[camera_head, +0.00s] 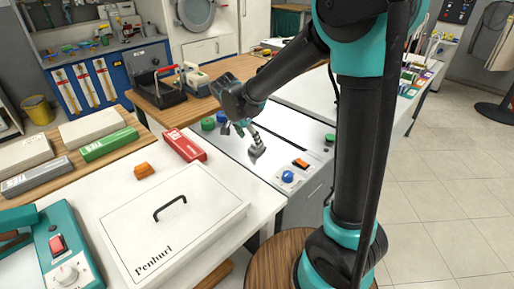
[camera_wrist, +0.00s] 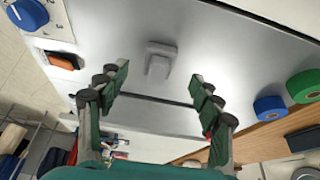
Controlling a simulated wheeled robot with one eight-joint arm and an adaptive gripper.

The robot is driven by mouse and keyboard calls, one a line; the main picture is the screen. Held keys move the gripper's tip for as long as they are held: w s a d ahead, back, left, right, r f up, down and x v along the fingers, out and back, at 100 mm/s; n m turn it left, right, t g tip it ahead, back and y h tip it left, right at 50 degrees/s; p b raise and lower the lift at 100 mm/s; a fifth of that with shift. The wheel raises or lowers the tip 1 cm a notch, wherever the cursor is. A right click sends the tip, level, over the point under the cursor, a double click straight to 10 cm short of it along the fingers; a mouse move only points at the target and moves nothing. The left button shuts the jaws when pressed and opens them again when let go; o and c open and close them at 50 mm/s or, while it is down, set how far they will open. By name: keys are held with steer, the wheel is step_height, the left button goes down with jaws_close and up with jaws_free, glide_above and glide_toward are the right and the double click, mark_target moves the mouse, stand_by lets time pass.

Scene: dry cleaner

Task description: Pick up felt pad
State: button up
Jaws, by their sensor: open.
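A small light-grey block (camera_wrist: 159,62), which seems to be the felt pad, lies on a smooth metal worktop (camera_wrist: 235,60). In the wrist view it shows just beyond the gap between my fingertips. In the head view a grey piece (camera_head: 257,151) at the same place sits below my fingers. My gripper (camera_wrist: 158,84) is open and empty, its two green-padded fingers apart on either side of the block's line. In the head view my gripper (camera_head: 240,130) hangs over the metal top. I cannot tell its exact height above it.
A blue knob (camera_head: 287,176) and orange switch (camera_head: 300,163) sit at the worktop's near right end. Green (camera_wrist: 304,86) and blue (camera_wrist: 270,107) rolls stand at the other side. A red box (camera_head: 184,145) and a white lidded case (camera_head: 172,222) are to the left.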

mark_target(254, 144)
steer(key=shift+x, duration=3)
steer(key=shift+w+d+r, duration=0.1)
steer(key=shift+w+d, duration=0.05)
steer(key=c, duration=1.2)
